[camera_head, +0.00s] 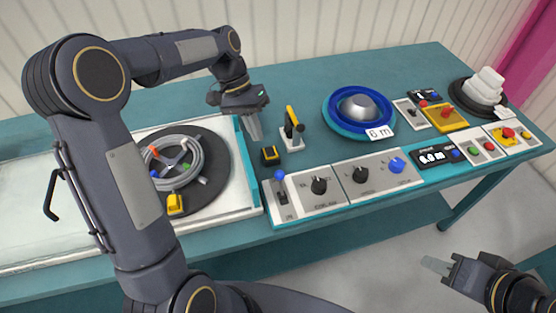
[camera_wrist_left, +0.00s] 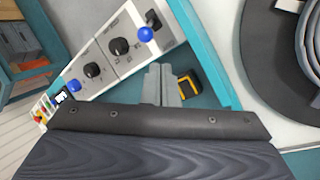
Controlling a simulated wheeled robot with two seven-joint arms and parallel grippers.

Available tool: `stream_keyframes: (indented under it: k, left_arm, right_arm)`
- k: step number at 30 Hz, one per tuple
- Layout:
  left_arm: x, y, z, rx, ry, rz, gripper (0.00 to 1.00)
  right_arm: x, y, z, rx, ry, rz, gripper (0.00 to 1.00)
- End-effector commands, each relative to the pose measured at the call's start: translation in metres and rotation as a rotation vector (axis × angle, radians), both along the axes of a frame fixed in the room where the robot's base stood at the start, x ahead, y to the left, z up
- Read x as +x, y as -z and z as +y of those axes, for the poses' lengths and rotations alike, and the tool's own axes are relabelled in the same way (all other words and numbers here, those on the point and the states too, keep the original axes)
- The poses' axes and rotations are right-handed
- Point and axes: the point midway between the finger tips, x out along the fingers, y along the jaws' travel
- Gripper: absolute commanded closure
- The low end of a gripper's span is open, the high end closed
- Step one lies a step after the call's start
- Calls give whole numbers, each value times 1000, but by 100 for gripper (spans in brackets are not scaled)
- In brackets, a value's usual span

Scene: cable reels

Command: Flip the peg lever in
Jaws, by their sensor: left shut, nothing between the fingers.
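A lever with a blue knob (camera_head: 280,176) stands at the left end of the grey control panel; the blue knob also shows in the left wrist view (camera_wrist_left: 146,34). A yellow-and-black handle (camera_head: 293,120) stands upright on a white base behind the panel. I cannot read which one is labelled as the peg lever. My left gripper (camera_head: 257,138) is shut and empty, pointing down above the table, left of the yellow handle; its fingers show in the left wrist view (camera_wrist_left: 160,72) near the small black-and-yellow block. My right gripper (camera_head: 436,265) is low at the right, away from the panel; its opening is unclear.
A dark turntable (camera_head: 218,170) with a grey cable coil (camera_head: 193,176) and coloured pegs lies left of the panel. The small black-and-yellow block (camera_head: 270,155) sits beside the panel. A blue reel (camera_head: 330,115) stands behind, with more switches and a white stack (camera_head: 485,85) at right.

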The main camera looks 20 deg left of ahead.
Motion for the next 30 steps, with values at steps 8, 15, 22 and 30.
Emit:
stream_keyframes:
  k: [8, 15, 22, 30]
  left_arm:
    - [1, 1, 0, -1, 2, 2, 100]
    - [-3, 14, -6, -1, 3, 5, 100]
    - [-12, 51, -23, -1, 4, 7, 100]
    - [-18, 84, -37, -1, 2, 3, 100]
  right_arm:
    - [0, 0, 0, 0, 0, 0, 66]
    - [0, -1, 0, 0, 0, 0, 66]
    - [0, -4, 0, 0, 0, 0, 66]
    - [0, -6, 0, 0, 0, 0, 66]
